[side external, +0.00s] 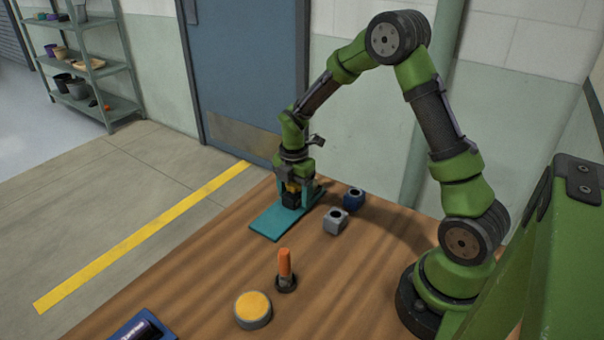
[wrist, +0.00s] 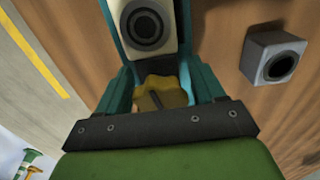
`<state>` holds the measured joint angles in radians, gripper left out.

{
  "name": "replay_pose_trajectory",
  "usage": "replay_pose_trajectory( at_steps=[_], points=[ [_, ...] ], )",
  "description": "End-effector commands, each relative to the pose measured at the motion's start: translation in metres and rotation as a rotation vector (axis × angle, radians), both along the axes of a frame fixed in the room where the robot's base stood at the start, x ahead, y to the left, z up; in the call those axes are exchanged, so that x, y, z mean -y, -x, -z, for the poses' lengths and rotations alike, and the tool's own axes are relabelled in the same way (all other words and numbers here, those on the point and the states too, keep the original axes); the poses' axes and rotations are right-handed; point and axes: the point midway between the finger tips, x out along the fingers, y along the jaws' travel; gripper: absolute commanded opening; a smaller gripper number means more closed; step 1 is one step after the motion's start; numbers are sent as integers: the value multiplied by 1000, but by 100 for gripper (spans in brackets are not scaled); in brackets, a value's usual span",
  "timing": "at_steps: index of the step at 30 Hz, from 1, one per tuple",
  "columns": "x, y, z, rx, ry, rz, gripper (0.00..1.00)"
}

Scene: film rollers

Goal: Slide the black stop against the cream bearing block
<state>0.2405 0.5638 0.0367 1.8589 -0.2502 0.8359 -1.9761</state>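The black stop (side external: 290,202) is on the teal rail plate (side external: 270,228), directly under my gripper (side external: 294,190). A yellow part shows just above the black stop, between my fingers; the wrist view also has this yellow part (wrist: 165,91) between the fingers of my gripper (wrist: 162,95). I cannot tell whether the fingers press on it. The cream bearing block (wrist: 145,22), with a dark round bore, sits on the teal plate beyond the fingers in the wrist view. It is not clearly visible in the side view. The space between stop and block is hard to judge.
A grey block with a hole (side external: 334,222) and a blue one (side external: 354,199) stand right of the plate. An orange-handled item (side external: 285,266), a yellow-topped round button (side external: 253,309) and a blue tray (side external: 133,330) are nearer the camera. Bare wood lies between them.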

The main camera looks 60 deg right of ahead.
Motion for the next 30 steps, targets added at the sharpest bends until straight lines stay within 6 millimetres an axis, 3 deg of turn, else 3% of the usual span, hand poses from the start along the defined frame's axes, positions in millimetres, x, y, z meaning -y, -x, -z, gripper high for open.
replay_pose_trajectory(
  at_steps=[7,11,30],
  points=[
    [-1,0,-1,0,-1,1,68],
    [0,-1,-11,3,-1,1,68],
    [0,0,-149,4,0,1,68]
  ],
)
